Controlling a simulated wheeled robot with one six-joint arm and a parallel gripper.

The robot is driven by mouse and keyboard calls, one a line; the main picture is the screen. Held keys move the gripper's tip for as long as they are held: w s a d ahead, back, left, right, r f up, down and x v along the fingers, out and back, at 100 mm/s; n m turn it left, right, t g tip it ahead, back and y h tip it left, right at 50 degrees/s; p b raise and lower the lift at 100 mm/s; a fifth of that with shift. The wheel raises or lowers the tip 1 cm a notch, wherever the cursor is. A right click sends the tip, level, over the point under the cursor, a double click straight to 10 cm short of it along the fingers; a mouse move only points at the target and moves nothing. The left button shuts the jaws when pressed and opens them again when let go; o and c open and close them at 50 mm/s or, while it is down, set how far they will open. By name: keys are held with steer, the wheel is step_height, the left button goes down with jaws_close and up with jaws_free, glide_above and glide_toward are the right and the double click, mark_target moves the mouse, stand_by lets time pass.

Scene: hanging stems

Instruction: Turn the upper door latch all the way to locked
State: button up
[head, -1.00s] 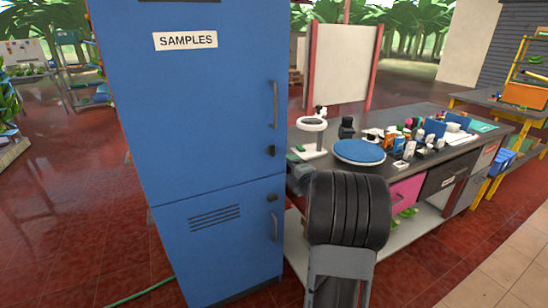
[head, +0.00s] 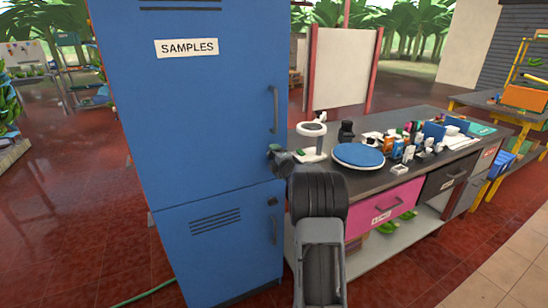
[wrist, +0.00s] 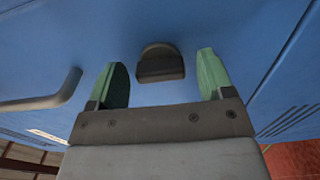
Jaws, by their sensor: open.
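The upper door latch (wrist: 161,64) is a dark, rounded knob on the blue cabinet's upper door (head: 190,110). In the wrist view it sits between and just beyond my gripper's two green fingers. My gripper (wrist: 161,78) is open, with a gap on each side of the latch and no contact visible. In the head view my gripper (head: 277,154) is at the door's right edge and mostly hides the upper latch. The latch's exact turn angle is hard to tell.
The upper door handle (head: 275,110) is above the latch; the lower latch (head: 272,201) and lower handle (head: 274,229) are below. A dark-topped workbench (head: 420,170) stands right of the cabinet, with a white ring-topped stand (head: 311,130) and blue disc (head: 358,155).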

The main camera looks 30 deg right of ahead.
stand_by(0.3)
steer(key=c, duration=0.9)
steer(key=shift+m, duration=0.4)
steer(key=shift+m+p, duration=1.45)
steer(key=shift+m, duration=7.25)
